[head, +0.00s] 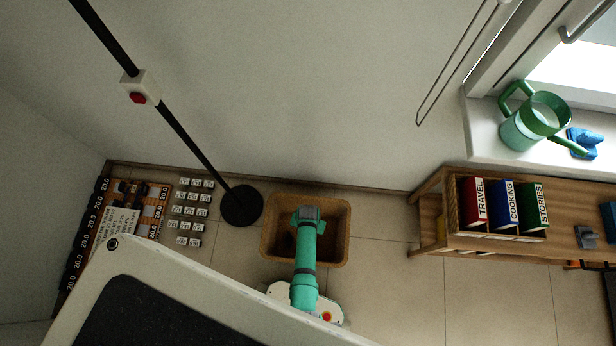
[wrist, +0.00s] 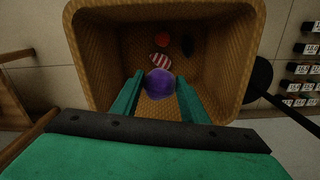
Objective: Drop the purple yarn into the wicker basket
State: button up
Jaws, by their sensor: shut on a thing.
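The wicker basket (head: 340,242) stands on the tiled floor against the wall, and my arm reaches over it. In the wrist view the basket (wrist: 92,75) opens wide below my gripper. My gripper (wrist: 160,84) is shut on the purple yarn (wrist: 159,83), a round ball held between the two green fingers over the basket's opening. A red-and-white striped thing (wrist: 160,63) and a red ball (wrist: 162,40) lie inside the basket, with a dark round thing (wrist: 187,43) beside them. The yarn is hidden in the head view.
A black pole with a round base (head: 241,205) stands just left of the basket. Several small labelled boxes (head: 190,211) lie farther left. A wooden shelf (head: 430,222) with books is on the right. Bare floor lies between basket and shelf.

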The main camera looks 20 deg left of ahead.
jog(key=shift+f, duration=0.85)
jog(key=o, duration=1.1)
jog(key=shift+r, duration=0.1)
notch_tip(320, 180, up, 11)
jog(key=shift+f, duration=0.2)
